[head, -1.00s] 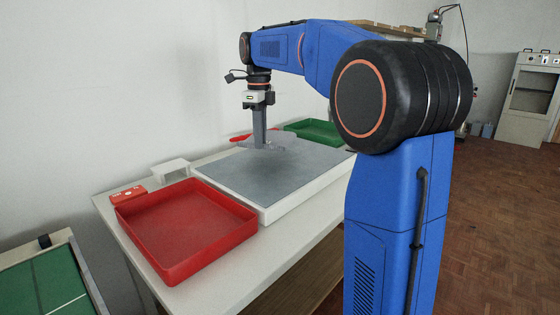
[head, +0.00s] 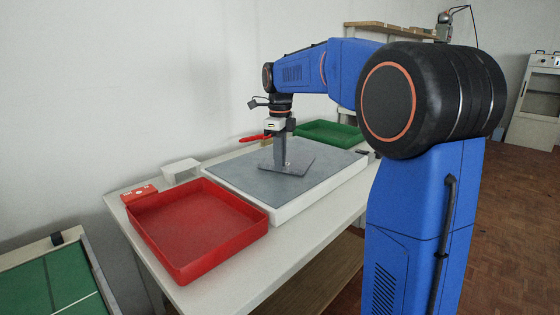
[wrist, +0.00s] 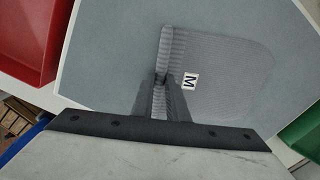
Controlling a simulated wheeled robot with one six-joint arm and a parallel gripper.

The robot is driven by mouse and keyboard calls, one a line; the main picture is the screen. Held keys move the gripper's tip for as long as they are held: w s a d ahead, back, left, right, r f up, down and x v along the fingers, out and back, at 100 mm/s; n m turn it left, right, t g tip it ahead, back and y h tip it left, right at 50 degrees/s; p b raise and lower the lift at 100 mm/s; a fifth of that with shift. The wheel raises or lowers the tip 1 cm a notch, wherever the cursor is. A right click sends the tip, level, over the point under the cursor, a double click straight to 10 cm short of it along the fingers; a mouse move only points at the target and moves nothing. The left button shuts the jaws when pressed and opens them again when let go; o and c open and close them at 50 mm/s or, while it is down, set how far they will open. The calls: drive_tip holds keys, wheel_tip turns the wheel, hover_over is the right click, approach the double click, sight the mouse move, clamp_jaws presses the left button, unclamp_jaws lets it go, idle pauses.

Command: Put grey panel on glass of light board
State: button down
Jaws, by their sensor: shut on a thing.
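The light board's white frame (head: 318,196) sits on the table, with a grey glass (head: 238,172) that also fills much of the wrist view (wrist: 105,75). My gripper (head: 282,163) points down over the glass and is shut on the grey panel (head: 303,162). In the wrist view the panel (wrist: 225,60) is flat with rounded corners, a raised fold along one side and a white label marked M (wrist: 190,81). My fingers (wrist: 160,85) grip that fold. The panel lies flat over the glass, within its edges; I cannot tell whether it touches.
A red tray (head: 197,255) stands left of the board and a green tray (head: 333,125) behind it. A red box (head: 139,195) and a white stand (head: 181,170) are at the table's back left. A small black item (head: 362,152) lies near the board's right edge.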

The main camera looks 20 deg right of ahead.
drive_tip(key=c, duration=1.7)
unclamp_jaws()
drive_tip(key=shift+c, duration=0.2)
wheel_tip(320, 180, up, 12)
